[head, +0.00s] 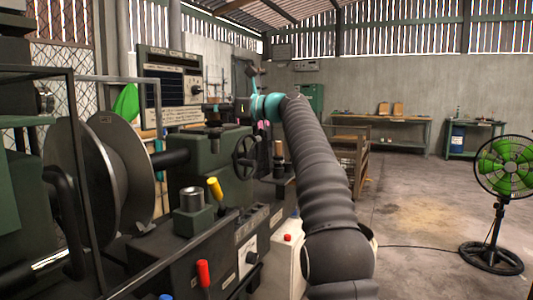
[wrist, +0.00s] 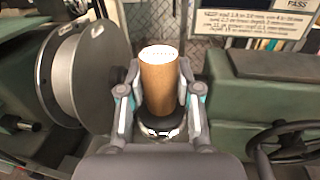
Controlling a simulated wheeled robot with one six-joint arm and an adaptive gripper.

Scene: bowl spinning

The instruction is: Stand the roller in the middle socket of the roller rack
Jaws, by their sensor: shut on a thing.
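In the wrist view my gripper (wrist: 160,80) is shut on an upright tan-brown cylinder with a pale top, which looks like the roller (wrist: 158,88). One finger lies on each side of it. A dark round part with a shiny metal ring (wrist: 160,126) shows just below the roller; I cannot tell whether they touch. In the head view my arm reaches forward over the machine, and its far end is small and unclear. A dark stand with upright cylinders (head: 279,165) beside the arm may be the roller rack; its middle socket cannot be made out.
The spinning machine has a large metal disc (head: 122,170), a green tailstock (head: 210,158) and a handwheel (head: 246,154). A green fan (head: 505,168) stands at right. The middle floor is clear.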

